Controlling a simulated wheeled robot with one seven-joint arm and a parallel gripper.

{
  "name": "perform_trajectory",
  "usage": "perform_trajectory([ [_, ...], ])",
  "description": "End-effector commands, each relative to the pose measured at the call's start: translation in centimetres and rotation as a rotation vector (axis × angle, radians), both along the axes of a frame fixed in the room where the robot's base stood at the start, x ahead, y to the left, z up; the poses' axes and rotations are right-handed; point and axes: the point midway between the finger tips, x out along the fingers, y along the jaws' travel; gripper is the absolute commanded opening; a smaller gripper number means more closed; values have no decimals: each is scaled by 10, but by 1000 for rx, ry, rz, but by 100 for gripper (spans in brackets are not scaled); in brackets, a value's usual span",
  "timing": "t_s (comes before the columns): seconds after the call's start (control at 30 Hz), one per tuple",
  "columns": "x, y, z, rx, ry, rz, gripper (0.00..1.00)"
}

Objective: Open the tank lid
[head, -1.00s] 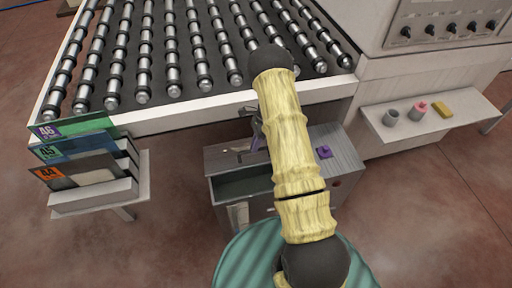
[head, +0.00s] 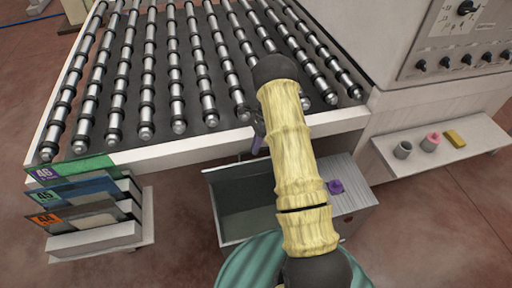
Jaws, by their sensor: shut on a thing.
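The grey tank (head: 213,205) stands on the floor under the roller table's front edge. Its left part is open at the top, and I see into its dark greenish inside. The lid (head: 228,167) shows only as a thin strip at the back of the opening, apparently raised; my arm and the table edge hide much of it. My gripper (head: 257,138) is just behind my yellow-sleeved arm, partly hidden. It is shut on the lid's purple handle (head: 256,146).
The roller table (head: 215,138) overhangs the tank closely. A purple knob (head: 336,187) sits on the tank's fixed right top. A rack with numbered plates (head: 75,195) stands left. A shelf (head: 415,163) with a grey cup, a pink-topped cup and a yellow block is at right.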

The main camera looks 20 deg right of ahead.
Motion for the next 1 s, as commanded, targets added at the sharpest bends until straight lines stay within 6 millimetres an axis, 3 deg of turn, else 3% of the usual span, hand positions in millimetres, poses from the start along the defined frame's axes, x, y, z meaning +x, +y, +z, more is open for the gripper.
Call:
perform_trajectory([
  [0.03, 1, 1, -7, -3, -5, 0, 0],
  [0.43, 0, -2, -7, -2, -3, -4, 0],
  [0.47, 0, -2, -7, -2, -3, -4, 14],
  [0.57, 0, -2, -7, -2, -2, -5, 34],
  [1.0, 4, -5, 3, -3, -4, -1, 34],
])
